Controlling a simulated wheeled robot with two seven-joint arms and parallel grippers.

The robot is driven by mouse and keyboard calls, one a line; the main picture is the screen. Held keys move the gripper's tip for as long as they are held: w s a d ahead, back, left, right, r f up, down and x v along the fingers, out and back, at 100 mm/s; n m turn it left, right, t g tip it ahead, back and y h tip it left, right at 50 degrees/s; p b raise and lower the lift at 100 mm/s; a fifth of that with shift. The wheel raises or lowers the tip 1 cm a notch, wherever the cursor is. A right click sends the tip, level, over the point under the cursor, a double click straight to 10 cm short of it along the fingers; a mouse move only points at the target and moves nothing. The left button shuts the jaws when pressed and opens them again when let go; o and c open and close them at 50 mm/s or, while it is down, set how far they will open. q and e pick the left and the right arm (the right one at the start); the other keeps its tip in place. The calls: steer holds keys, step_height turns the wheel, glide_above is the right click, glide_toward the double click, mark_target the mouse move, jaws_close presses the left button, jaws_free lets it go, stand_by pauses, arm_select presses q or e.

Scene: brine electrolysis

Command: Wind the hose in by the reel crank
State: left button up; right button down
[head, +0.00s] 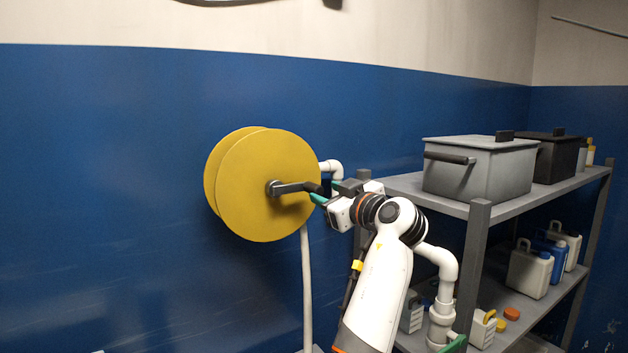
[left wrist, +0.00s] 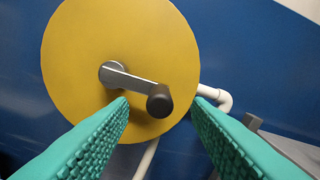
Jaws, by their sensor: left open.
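The yellow reel (head: 262,205) is mounted at the blue wall; its round face fills much of the left wrist view (left wrist: 85,50). A grey crank arm (head: 290,187) runs from its hub toward the right, ending in a dark handle (head: 314,187). In the left wrist view the handle (left wrist: 159,101) points toward the camera, between the teal fingertips with gaps on both sides. My left gripper (head: 326,192) is open at the handle, not closed on it. A pale hose-like tube (head: 307,290) hangs below the reel. My right gripper is not in view.
A grey shelf unit (head: 480,215) stands close on the right, carrying a grey lidded box (head: 478,167) and a black box (head: 550,155). Jugs (head: 530,268) sit on its lower shelf. A white pipe (head: 333,167) bends behind the reel. The wall left of the reel is clear.

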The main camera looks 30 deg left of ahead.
mark_target(320, 190)
arm_select(q)
steer(key=p+x, duration=0.2)
steer(key=x, duration=0.3)
steer(key=shift+w+a, duration=0.25)
steer(key=shift+a, duration=0.15)
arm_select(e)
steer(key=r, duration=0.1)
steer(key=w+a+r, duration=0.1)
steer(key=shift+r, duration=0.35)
arm_select(q)
steer(key=shift+f, duration=0.1)
jaws_close()
